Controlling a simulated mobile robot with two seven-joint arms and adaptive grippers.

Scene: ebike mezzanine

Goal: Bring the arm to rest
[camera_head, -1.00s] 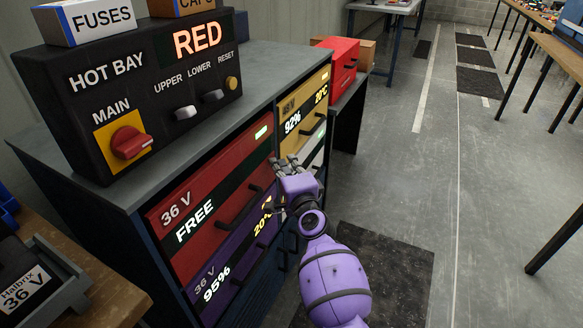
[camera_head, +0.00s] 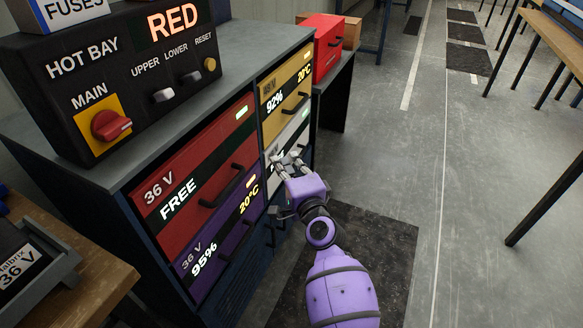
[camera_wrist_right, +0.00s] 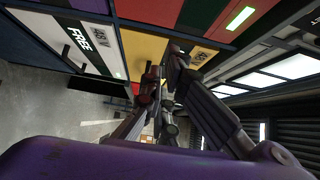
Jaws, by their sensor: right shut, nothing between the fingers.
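My right gripper (camera_head: 288,161) is purple with grey fingers and is shut and empty. In the head view it is in front of the white drawer (camera_head: 290,135) of the battery cabinet and hides part of it. I cannot tell how far it is from the drawer front. In the right wrist view its fingers (camera_wrist_right: 163,68) show close together, with the cabinet's coloured drawers beyond them. My left gripper is not in view.
The cabinet has red (camera_head: 190,190), purple (camera_head: 205,252) and yellow (camera_head: 284,95) drawers. A black control box (camera_head: 125,85) with a red MAIN knob (camera_head: 110,125) stands on top. A dark mat (camera_head: 375,250) lies on the floor. Open floor (camera_head: 460,200) is to the right.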

